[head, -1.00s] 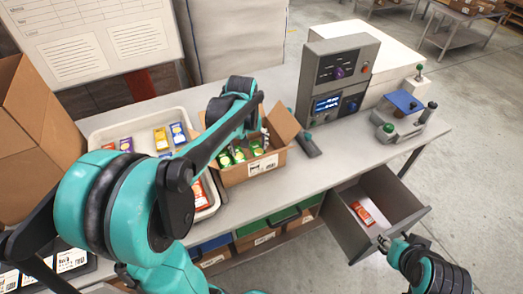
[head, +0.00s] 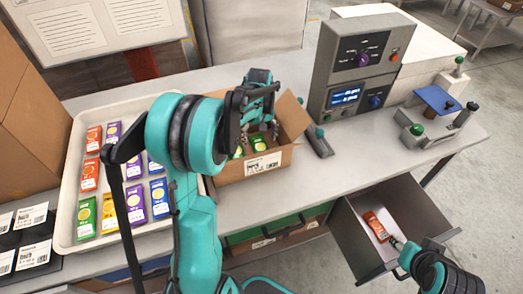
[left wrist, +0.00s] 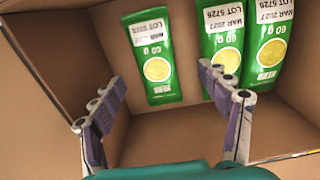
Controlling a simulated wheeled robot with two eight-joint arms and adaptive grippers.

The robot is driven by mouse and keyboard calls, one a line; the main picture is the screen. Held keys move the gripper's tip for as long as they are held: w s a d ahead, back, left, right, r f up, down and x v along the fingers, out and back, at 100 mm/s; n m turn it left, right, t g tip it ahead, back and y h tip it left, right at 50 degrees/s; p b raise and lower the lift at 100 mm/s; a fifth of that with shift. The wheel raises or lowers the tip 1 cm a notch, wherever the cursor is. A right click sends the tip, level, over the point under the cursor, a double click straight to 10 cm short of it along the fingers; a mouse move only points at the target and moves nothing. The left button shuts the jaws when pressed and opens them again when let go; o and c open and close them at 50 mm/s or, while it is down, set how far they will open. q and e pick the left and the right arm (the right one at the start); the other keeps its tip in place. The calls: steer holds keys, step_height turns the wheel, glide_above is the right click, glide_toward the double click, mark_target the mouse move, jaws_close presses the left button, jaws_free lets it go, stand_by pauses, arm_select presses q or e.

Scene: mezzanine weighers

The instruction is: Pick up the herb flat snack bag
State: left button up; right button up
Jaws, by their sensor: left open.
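Several flat green snack bags, which look like the herb ones, are in view. Some lie in an open cardboard box (head: 228,172) on the bench; one shows there in the head view (head: 259,143). In the left wrist view, one green bag (left wrist: 152,58) lies alone at the left, and two more (left wrist: 222,55) lie close together at the right. My left gripper (head: 258,132) is over the box, its fingers (left wrist: 162,78) open and apart around the space before the lone bag, holding nothing. My right gripper (head: 397,243) is at the drawer; its jaws are too small to judge.
A white tray (head: 66,205) left of the box holds rows of red, yellow, purple, blue and green bags. A grey control unit (head: 352,75) stands right of the box. An open drawer (head: 345,232) holds a red bag (head: 376,226). The box flaps stand up around my left gripper.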

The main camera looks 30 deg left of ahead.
mark_target(261, 148)
arm_select(q)
steer(key=f, duration=0.1)
steer(key=f+b, duration=0.1)
steer(key=f, duration=0.2)
steer(key=shift+w+f+b, duration=0.2)
steer(key=shift+w+b, duration=0.15)
steer(key=shift+w, duration=0.05)
steer(key=shift+r, duration=0.1)
steer(key=shift+c, duration=0.3)
steer(key=c, duration=1.2)
